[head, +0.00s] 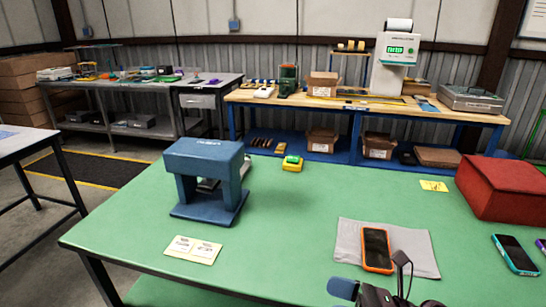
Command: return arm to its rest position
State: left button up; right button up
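A black gripper with a blue part (374,290) shows at the bottom edge, right of centre, and I take it as my right one. It is in front of the grey mat and the orange phone, and most of it is cut off by the frame. I cannot tell whether its fingers are open or shut. My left gripper is not in view. The green table (280,235) fills the foreground. An orange-cased phone (376,248) lies on a grey mat (417,252) just beyond the gripper.
A blue stand (208,165) rises at the table's left, with a yellow card (193,250) before it. A red box (505,190) and a teal-cased phone (516,254) are at the right. A small yellow-green device (292,163) sits at the far edge. The table's middle is clear.

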jog(key=d+f+m+t+h, duration=0.4)
jog(key=d+m+t+h, duration=0.15)
jog(key=m, duration=0.75)
jog(key=d+f+m+t+h, duration=0.45)
jog(key=m+t, duration=0.25)
jog(key=m, duration=0.6)
jog(key=s+d+f+m+g+h, duration=0.3)
jog(key=s+f+m, duration=0.3)
jog(key=m, duration=0.3)
jog(key=s+d+f+m+g+h, duration=0.2)
jog(key=s+f+m+h, duration=0.3)
jog(key=f+m, duration=0.4)
jog(key=shift+s+d+f+g+h, duration=0.2)
jog(key=shift+s+d+g+h, duration=0.2)
jog(key=shift+s+g, duration=0.35)
jog(key=shift+w, duration=0.1)
